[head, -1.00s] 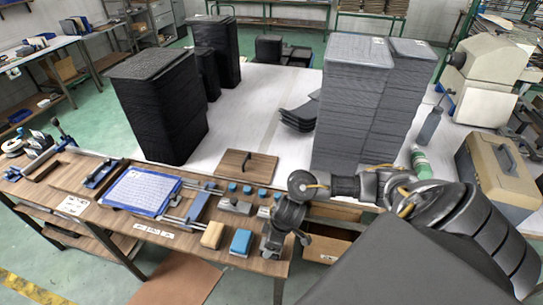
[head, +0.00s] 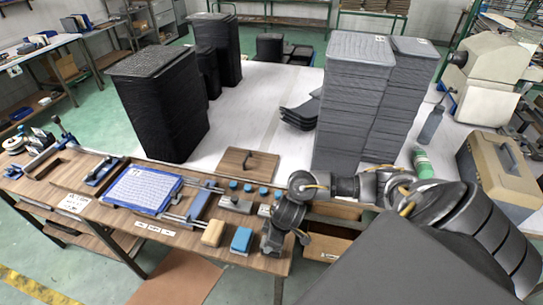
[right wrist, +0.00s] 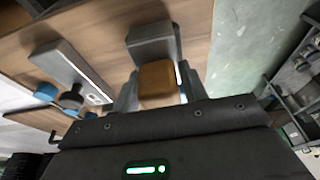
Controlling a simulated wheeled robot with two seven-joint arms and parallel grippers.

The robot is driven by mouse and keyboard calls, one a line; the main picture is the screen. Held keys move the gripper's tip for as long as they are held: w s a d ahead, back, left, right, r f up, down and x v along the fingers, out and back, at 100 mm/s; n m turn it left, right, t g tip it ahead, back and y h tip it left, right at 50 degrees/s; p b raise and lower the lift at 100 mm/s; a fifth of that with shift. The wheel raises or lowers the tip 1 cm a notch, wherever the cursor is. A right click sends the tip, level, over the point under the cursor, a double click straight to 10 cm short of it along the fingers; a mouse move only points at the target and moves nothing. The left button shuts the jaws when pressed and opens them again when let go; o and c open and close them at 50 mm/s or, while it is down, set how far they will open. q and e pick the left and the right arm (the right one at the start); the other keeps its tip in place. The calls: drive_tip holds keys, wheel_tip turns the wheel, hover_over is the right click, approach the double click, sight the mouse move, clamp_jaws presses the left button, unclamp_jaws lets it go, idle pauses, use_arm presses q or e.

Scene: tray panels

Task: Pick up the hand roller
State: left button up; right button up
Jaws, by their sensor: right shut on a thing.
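My right gripper (head: 268,248) is low over the right end of the wooden bench, pointing down. In the right wrist view its grey fingers (right wrist: 158,90) are shut on a tan-brown, rounded block-like piece (right wrist: 157,84), which I take for part of the hand roller. A grey blocky part (right wrist: 150,45) lies just beyond that piece; I cannot tell if the two are joined. In the head view the gripper hides the held piece, and I cannot tell whether it touches the bench. My left gripper is out of view.
Left of the right gripper on the bench are a blue block (head: 241,240), a tan block (head: 212,233) and a grey plate tool (head: 236,204). A blue-framed white panel (head: 143,190) lies farther left. Tall grey tray stacks (head: 350,105) stand behind. An open box (head: 328,247) is below, right.

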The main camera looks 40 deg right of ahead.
drive_tip(key=shift+r, duration=0.5)
wheel_tip(320, 180, up, 2)
drive_tip(key=shift+w+r+p, duration=0.1)
drive_tip(key=shift+r+p, duration=0.15)
drive_tip(key=shift+p, duration=0.3)
drive_tip(key=s+a+r+p, duration=0.1)
drive_tip(key=s+r+p, duration=0.1)
drive_tip(key=s+r, duration=0.2)
drive_tip(key=s+a+r+p, duration=0.1)
drive_tip(key=s+r+p, duration=0.2)
drive_tip(key=s, duration=0.7)
drive_tip(key=shift+r, duration=1.3)
